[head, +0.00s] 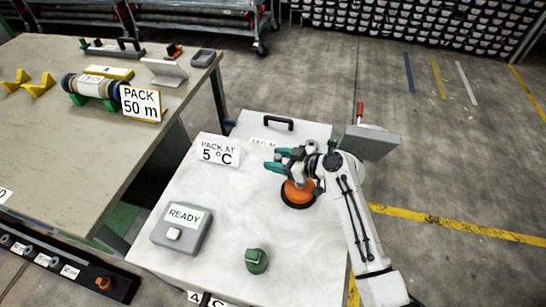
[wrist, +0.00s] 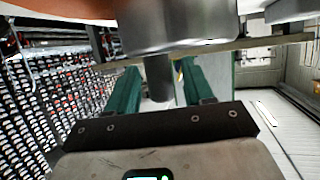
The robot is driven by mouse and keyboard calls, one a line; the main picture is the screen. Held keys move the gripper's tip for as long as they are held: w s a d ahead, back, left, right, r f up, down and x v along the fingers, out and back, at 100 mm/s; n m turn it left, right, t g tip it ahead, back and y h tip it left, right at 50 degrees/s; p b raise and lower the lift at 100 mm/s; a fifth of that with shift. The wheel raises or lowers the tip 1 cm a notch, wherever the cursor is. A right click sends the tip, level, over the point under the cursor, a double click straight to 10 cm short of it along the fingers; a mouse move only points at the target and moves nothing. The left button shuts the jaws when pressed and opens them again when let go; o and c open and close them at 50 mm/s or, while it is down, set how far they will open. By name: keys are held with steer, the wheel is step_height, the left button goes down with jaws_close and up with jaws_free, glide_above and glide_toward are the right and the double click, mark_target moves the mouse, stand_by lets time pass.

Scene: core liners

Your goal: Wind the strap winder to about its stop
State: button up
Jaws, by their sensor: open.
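An orange round drum on a black base (head: 298,194), which I take to be the strap winder, stands on the pale worktop, partly hidden by my gripper and wrist. My gripper (head: 277,160) is just above and behind it, its teal fingers pointing left and apart. In the wrist view the two green fingers (wrist: 158,88) stand open. A grey metal cylinder with a narrower dark peg (wrist: 157,78) shows in the gap between them. I cannot tell whether either finger touches the peg. Part of an orange surface (wrist: 60,8) fills the top left there.
A grey box labelled READY (head: 182,230) with a white button and a green knob (head: 256,261) stand on the worktop. A PACK AT 5 °C sign (head: 218,151) and a black handle (head: 278,124) are behind. A beige table (head: 70,150) is left.

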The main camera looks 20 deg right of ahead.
steer(key=shift+x, duration=0.95)
steer(key=shift+s, duration=0.1)
jaws_close()
